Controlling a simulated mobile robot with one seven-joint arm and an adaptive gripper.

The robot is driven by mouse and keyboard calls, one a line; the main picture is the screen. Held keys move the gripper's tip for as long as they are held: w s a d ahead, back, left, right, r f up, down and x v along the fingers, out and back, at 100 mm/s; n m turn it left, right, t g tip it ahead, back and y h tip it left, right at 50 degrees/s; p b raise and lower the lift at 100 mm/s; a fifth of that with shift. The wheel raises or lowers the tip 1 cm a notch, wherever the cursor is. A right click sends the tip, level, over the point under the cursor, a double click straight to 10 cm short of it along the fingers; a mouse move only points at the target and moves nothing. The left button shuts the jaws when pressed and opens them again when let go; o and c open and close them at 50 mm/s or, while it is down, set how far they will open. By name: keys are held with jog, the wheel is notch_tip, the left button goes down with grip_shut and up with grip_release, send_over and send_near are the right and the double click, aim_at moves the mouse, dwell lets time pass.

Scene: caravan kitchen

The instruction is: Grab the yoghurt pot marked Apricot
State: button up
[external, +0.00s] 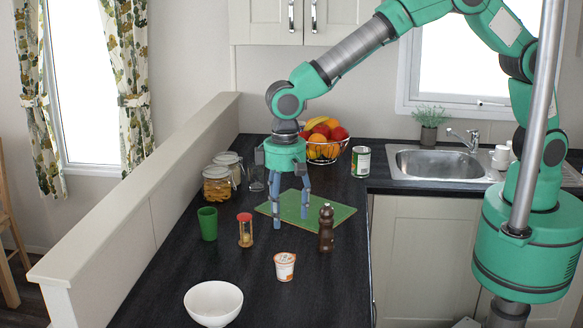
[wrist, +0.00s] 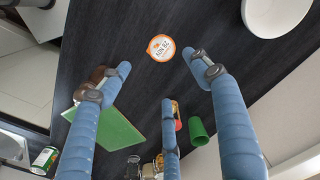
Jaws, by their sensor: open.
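The yoghurt pot (external: 285,266) is small and white with an orange label, upright on the dark worktop. In the wrist view its lid (wrist: 160,47) is white with an orange rim and dark print that I cannot read as Apricot. My gripper (external: 290,220) points down above the green board, behind the pot in the external view, and is open and empty. In the wrist view its blue-grey fingers (wrist: 157,72) are spread, with the pot ahead of them near the gap between two fingertips, apart from them.
A dark pepper mill (external: 326,228) stands right of my gripper. A white bowl (external: 213,303) is at the front. The green board (external: 335,213), jars and fruit basket (external: 327,150) are behind.

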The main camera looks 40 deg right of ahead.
jog(key=shift+s+a+f, duration=0.25)
jog(key=shift+s+a, duration=0.05)
jog(key=shift+f, duration=0.1)
send_over(286, 258)
jog(key=shift+a+f, duration=0.1)
jog(key=shift+f, duration=4.1)
jog(key=shift+s+f, duration=0.1)
jog(key=shift+f, duration=2.5)
jog(key=c, duration=1.3)
